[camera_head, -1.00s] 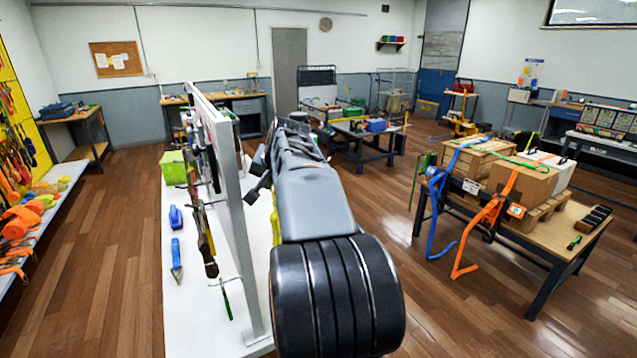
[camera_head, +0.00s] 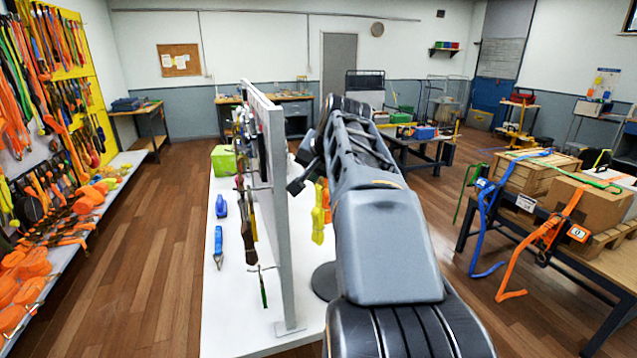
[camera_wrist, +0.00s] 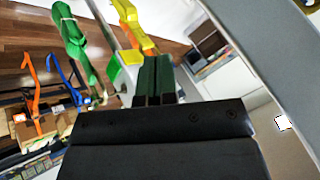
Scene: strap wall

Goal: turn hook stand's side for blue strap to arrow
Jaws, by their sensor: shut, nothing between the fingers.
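In the wrist view my gripper (camera_wrist: 155,62) is shut and empty, its dark green fingers side by side. Just beyond the fingertips are a small white part (camera_wrist: 128,66) and yellow-orange straps (camera_wrist: 135,27), with a green strap (camera_wrist: 70,35) to their left. These seem to hang on the hook stand; contact with my fingers cannot be told. In the head view a yellow strap (camera_head: 319,215) and a dark round base (camera_head: 325,281) show beside my arm, which hides the rest of the stand. A blue strap (camera_head: 482,230) hangs from the right table. No arrow can be made out.
A white upright panel (camera_head: 276,200) with hanging tools stands on the white table (camera_head: 225,310), left of my arm. The right table (camera_head: 600,258) carries boxes and an orange strap (camera_head: 540,240). A strap wall (camera_head: 75,60) is at left. Wooden floor between is clear.

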